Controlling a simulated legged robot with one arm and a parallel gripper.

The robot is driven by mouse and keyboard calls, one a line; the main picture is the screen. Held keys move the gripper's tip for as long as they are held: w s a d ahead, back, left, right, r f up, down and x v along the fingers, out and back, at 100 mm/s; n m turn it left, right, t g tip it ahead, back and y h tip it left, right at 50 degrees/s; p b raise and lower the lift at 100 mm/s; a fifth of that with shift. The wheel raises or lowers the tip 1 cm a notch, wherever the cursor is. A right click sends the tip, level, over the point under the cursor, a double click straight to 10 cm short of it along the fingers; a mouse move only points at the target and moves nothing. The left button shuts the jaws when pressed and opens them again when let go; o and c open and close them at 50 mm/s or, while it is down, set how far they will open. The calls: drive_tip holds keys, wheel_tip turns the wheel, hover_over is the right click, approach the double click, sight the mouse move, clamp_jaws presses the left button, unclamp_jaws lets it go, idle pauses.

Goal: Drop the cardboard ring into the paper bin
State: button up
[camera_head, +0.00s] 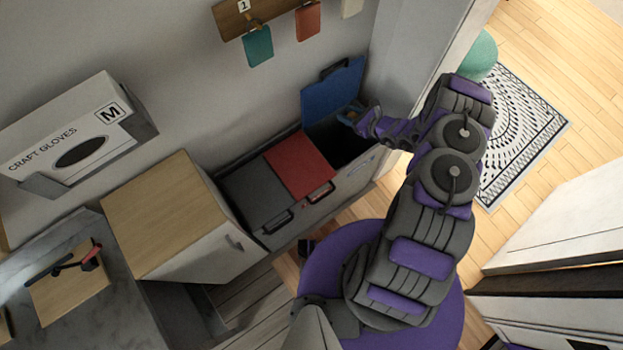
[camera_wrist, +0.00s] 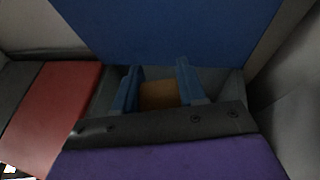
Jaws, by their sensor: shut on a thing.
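My gripper (camera_head: 352,115) is over the open bin (camera_head: 358,178) with the raised blue lid (camera_head: 332,92), at the right end of the bin row. In the wrist view my gripper (camera_wrist: 158,86) has its two blue fingers shut on a brown piece, the cardboard ring (camera_wrist: 158,96). Only part of the ring shows, so its round shape cannot be made out. The blue lid (camera_wrist: 170,30) stands up behind the fingers. The bin's inside is dark, and no label naming it as paper is readable.
A red-lidded bin (camera_head: 299,163) and a grey-lidded bin (camera_head: 250,195) stand shut to the left. A wooden-topped cabinet (camera_head: 160,210) is further left. A glove box (camera_head: 75,135) and hanging tags (camera_head: 258,47) are on the wall. A patterned rug (camera_head: 515,130) lies at right.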

drive_tip(key=f, duration=0.2)
drive_tip(key=f+b, duration=0.1)
drive_tip(key=f, duration=0.1)
drive_tip(key=shift+a, duration=0.2)
drive_tip(key=o, duration=1.1)
drive_tip(key=shift+r, duration=0.1)
drive_tip(key=shift+s+d, duration=0.1)
drive_tip(key=shift+d, duration=0.05)
drive_tip(key=p+v, duration=0.3)
drive_tip(key=v, duration=1.4)
drive_tip(key=shift+d+r, duration=0.1)
